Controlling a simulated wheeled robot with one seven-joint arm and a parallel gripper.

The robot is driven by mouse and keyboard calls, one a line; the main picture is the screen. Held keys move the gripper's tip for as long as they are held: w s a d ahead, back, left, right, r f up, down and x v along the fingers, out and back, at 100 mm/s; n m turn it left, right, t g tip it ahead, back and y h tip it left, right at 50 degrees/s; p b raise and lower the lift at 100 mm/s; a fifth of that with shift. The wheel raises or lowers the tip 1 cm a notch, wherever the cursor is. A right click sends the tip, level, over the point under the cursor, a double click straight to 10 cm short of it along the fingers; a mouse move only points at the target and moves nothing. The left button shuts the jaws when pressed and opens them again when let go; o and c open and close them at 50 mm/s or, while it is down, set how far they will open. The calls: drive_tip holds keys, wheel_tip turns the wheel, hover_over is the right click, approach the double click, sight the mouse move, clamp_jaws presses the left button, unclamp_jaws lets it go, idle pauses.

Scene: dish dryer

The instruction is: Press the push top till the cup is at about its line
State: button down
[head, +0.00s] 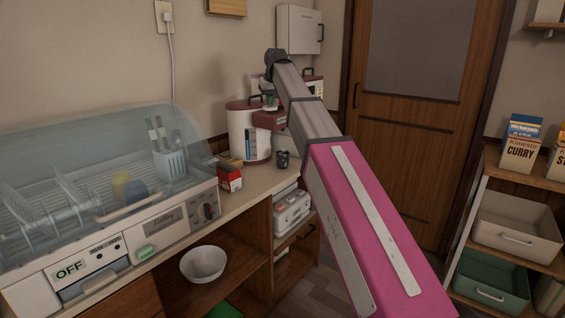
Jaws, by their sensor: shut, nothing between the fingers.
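A white air pot (237,134) with a dark red top and spout (268,120) stands on the counter against the back wall. A small dark cup (283,161) stands on the counter in front of it, near the spout and a little to its right. The inside of the cup and its line are too small to see. My gripper (269,103) is shut and points down at the top of the pot, just above or touching it; I cannot tell which. The push top itself is mostly hidden behind the gripper.
A dish dryer (160,225) with a clear cover fills the counter's left. A red box (229,178) sits between it and the cup. A white bowl (203,264) lies on the shelf below. A shelf rack (518,180) stands right, beside the door (425,110).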

drive_tip(key=shift+f, duration=0.5)
idle(1.0)
drive_tip(key=shift+r, duration=1.7)
drive_tip(key=shift+f, duration=1.2)
idle(1.1)
drive_tip(key=shift+r, duration=1.15)
drive_tip(key=shift+r, duration=2.55)
